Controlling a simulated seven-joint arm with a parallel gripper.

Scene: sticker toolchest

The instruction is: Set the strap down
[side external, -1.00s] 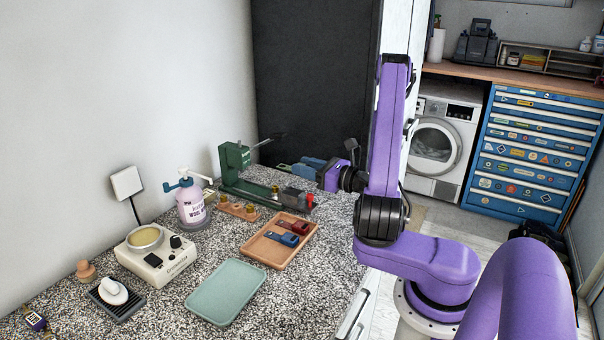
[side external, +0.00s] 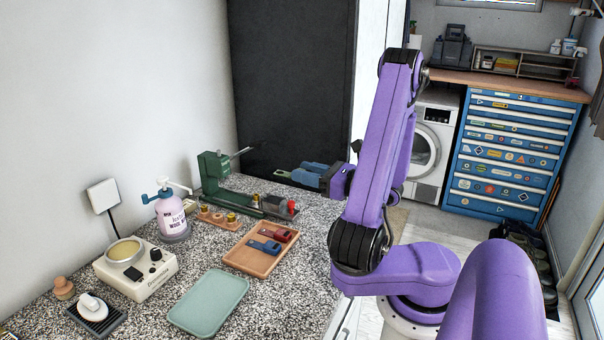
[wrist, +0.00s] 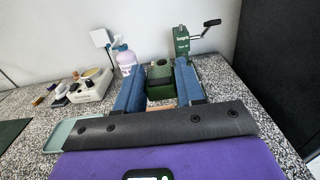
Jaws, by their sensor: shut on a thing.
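My gripper (side external: 297,174) is held in the air above the back right of the counter, close to the right end of the green machine. In the wrist view its two blue fingers (wrist: 159,82) stand parallel and close on a dark green, block-like piece (wrist: 160,74) with a round dark spot on top, which I take for the strap; its full shape is unclear. In the side view the fingers hide it. A red strap-like piece (side external: 280,236) and a blue one (side external: 264,246) lie on the brown tray (side external: 235,258).
The green crank machine (side external: 213,175) stands at the back, beneath and left of my gripper. An empty teal tray (side external: 208,303) lies in front. A spray bottle (side external: 170,214), a cream device (side external: 135,268) and a small holder with brass pieces (side external: 217,216) stand to the left.

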